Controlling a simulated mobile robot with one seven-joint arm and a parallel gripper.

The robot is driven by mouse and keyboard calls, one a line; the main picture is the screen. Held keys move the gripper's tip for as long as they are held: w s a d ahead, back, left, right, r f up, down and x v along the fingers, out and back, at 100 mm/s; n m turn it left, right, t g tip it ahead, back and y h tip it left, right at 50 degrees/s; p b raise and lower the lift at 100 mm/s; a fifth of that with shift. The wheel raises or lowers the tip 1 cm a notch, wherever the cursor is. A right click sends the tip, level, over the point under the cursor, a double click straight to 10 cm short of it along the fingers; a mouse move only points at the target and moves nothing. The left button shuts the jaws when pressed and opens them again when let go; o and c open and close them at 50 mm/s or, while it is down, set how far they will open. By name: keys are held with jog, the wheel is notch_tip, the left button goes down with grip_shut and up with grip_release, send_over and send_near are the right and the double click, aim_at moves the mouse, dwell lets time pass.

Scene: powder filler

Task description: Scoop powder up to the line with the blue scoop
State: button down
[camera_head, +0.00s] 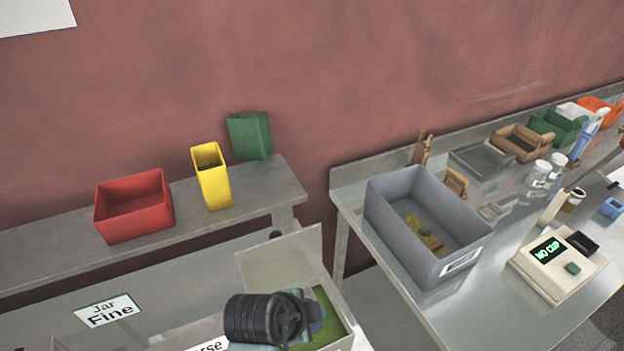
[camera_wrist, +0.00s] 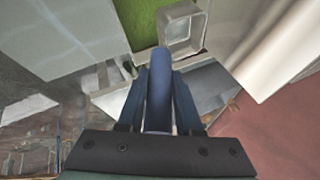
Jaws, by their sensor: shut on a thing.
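My gripper (camera_wrist: 158,75) is shut on the blue handle of the scoop (camera_wrist: 159,95), which points away between the fingers. A pale, square, open-topped cup (camera_wrist: 183,27) shows just past the handle's end; I cannot tell whether it is joined to it. Green powder (camera_wrist: 138,25) lies beside this cup. In the head view, the green powder (camera_head: 334,318) is in a pale open bin (camera_head: 356,341) with its lid raised. My dark wrist is over the bin's left side and hides much of it. No fill line can be made out.
A sign reading "Jar Fine" (camera_head: 109,310) stands at left. Red (camera_head: 134,238), yellow (camera_head: 215,188) and green (camera_head: 250,136) bins stand on the shelf. On the right table are a grey crate (camera_head: 400,248) and a device (camera_head: 548,283) showing "NO CUP". The raised lid (camera_head: 275,262) stands close behind my wrist.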

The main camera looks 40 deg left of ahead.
notch_tip(320, 180, down, 2)
jog(key=shift+s+f+b, duration=0.1)
jog(key=shift+s+b, duration=0.05)
jog(key=shift+b, duration=0.65)
notch_tip(320, 180, down, 7)
jog(key=b, duration=0.4)
jog(key=shift+b, duration=0.3)
dwell(0.6)
notch_tip(320, 180, up, 11)
jog(key=p, duration=1)
jog(key=shift+f, duration=0.15)
